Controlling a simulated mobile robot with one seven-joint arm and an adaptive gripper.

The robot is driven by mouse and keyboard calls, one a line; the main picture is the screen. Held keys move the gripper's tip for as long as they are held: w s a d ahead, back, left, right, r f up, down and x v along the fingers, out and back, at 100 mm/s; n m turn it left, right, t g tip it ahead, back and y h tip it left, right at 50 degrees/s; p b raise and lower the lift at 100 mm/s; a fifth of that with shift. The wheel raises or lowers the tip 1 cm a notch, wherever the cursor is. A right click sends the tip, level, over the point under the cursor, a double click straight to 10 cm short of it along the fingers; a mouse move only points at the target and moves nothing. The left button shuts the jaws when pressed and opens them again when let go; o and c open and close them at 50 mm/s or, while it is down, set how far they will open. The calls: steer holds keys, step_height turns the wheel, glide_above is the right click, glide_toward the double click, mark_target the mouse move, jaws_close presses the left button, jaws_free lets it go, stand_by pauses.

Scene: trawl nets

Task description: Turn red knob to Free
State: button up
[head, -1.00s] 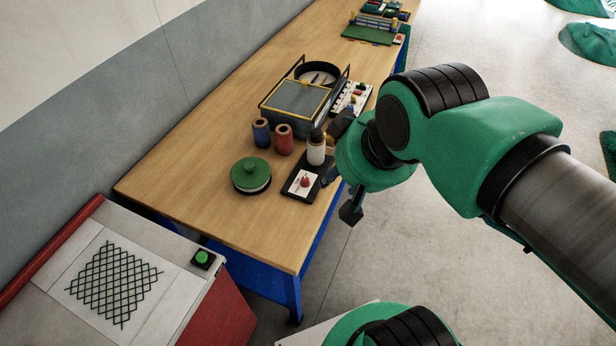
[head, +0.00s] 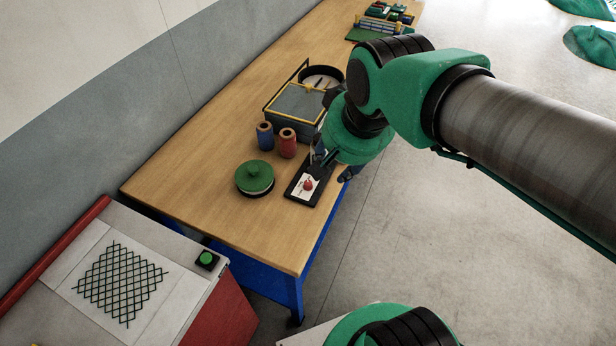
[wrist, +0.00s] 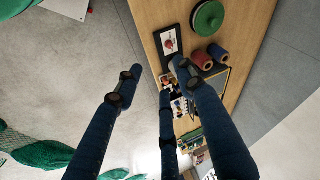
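The red knob (head: 309,184) sits on a white label plate on a black base (head: 292,196) near the table's right edge. In the wrist view the knob (wrist: 169,43) shows in the upper middle, on its white plate beyond the fingertips. The plate's lettering and the knob's exact pointing are too small to read. My gripper (head: 335,164) is just behind and right of the knob in the head view, apart from it. In the wrist view my gripper (wrist: 152,76) has its dark blue fingers spread, with nothing held between them.
A green-lidded round pot (head: 254,178) stands left of the knob. Blue (head: 265,136) and red (head: 287,142) spools and a grey box with yellow trim (head: 297,102) stand behind. Open floor (head: 430,240) lies right of the table (head: 200,150).

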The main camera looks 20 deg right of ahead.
steer(key=w+f+m+g+p, duration=0.2)
steer(key=w+f+m+p, duration=0.3)
steer(key=w+m, duration=0.5)
steer(key=m+g+p, duration=0.3)
steer(key=m, duration=0.3)
glide_above(308, 182)
step_height(308, 182, down, 11)
step_height(308, 182, down, 14)
steer(key=shift+r+b, duration=0.15)
steer(key=shift+b, duration=0.75)
jaws_close()
